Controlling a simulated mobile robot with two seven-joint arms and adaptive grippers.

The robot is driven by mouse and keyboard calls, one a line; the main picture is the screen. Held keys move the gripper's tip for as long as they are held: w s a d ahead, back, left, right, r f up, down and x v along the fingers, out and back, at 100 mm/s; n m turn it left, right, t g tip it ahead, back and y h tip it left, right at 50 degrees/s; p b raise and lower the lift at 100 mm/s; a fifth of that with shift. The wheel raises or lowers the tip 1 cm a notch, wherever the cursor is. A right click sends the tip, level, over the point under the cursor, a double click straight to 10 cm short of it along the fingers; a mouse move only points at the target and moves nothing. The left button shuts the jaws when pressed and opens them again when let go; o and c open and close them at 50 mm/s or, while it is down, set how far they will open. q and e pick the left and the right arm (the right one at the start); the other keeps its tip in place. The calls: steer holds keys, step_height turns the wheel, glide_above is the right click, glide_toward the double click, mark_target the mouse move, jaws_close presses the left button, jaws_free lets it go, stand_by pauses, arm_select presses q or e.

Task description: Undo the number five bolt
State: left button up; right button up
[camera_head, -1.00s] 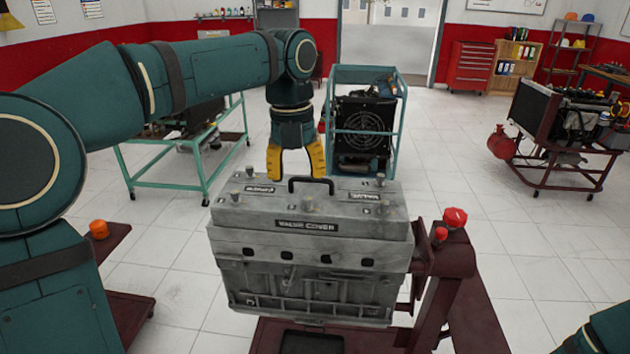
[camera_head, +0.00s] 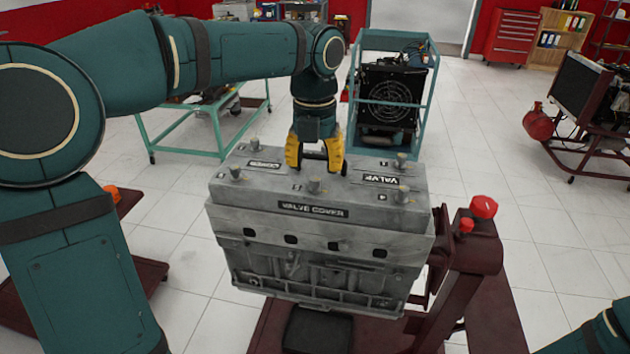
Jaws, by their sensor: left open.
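The grey engine block with its valve cover (camera_head: 262,202) sits on a dark red stand. My left gripper (camera_head: 314,166) is open, pointing down over the middle of the cover, behind the front middle bolt. My right gripper is out of view.
Red knobs (camera_head: 484,207) top the stand's post at the right. A caged radiator unit (camera_head: 391,100) stands behind the engine, and a teal frame table (camera_head: 190,150) at the back left.

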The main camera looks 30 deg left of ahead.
mark_target(315, 179)
arm_select(q)
steer(key=shift+f, duration=2.05)
steer(key=shift+o, duration=0.2)
jaws_close()
